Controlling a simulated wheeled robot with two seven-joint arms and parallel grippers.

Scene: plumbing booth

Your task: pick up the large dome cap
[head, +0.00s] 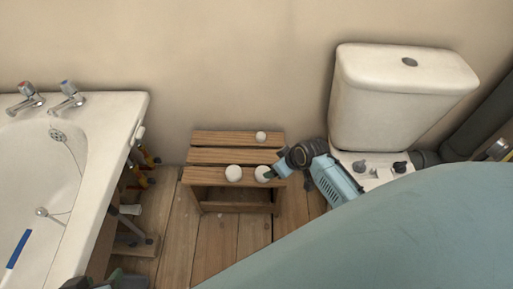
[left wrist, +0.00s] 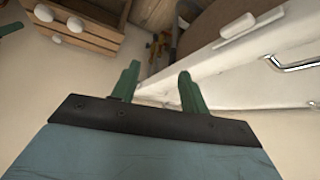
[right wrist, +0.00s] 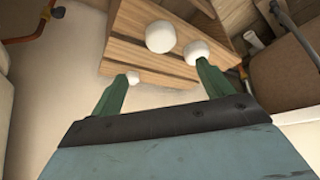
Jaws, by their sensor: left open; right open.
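Three white domed caps sit on the wooden slatted stool (head: 205,155). The front-left cap (head: 233,173) looks the largest; it also shows in the right wrist view (right wrist: 160,37). A slightly smaller cap (head: 261,173) is to its right, and the smallest cap (head: 261,136) is at the back. My right gripper (head: 270,175) is open beside the front-right cap. In the right wrist view one fingertip overlaps that cap (right wrist: 197,53); contact cannot be told. My left gripper (left wrist: 157,78) is open and empty, away from the stool near the bath rim.
A white bath (head: 110,150) with taps is at the left, with pipes and valves beside it. A toilet cistern (head: 395,100) stands at the right. The wall is close behind the stool. Wooden floor (head: 225,245) is open in front of the stool.

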